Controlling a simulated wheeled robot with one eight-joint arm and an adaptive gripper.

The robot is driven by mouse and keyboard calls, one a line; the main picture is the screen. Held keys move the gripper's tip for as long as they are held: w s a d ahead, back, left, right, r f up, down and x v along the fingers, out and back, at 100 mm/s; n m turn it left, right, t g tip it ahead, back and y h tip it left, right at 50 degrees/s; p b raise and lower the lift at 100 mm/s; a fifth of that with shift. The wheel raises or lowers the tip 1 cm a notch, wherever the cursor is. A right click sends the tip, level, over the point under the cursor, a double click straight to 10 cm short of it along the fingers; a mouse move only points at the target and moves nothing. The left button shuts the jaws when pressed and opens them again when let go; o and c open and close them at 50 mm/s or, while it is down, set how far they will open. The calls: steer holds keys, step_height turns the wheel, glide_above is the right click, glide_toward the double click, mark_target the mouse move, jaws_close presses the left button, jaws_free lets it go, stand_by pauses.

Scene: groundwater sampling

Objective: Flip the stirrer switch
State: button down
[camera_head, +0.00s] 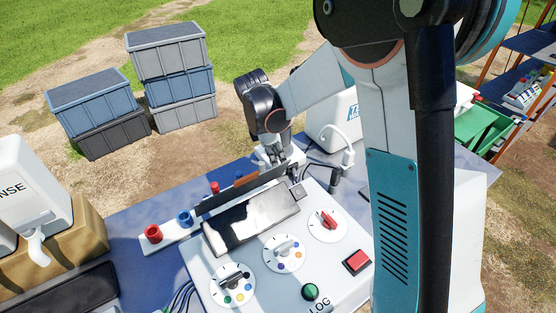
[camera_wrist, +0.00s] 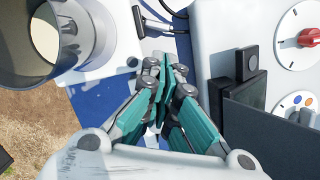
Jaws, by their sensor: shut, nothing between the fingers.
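My gripper (camera_wrist: 165,82) is shut and empty, its teal fingers together in the wrist view. It is above the blue table, between a white base on the left and the control box (camera_wrist: 207,40) on the right. In the head view my gripper (camera_head: 274,160) is behind the box's dark screen. A grey-white cylinder (camera_wrist: 98,32) stands on that base.
The control box carries several dials, including one with a red knob (camera_head: 328,221), a green button (camera_head: 310,291) and a red button (camera_head: 356,262). A rack with red and blue caps (camera_head: 153,233) lies left of it. A cabled probe (camera_head: 335,180) stands near its back corner.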

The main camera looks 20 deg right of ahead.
mark_target(295, 174)
steer(key=b+x, duration=0.2)
steer(key=x, duration=0.5)
steer(key=shift+f, duration=0.2)
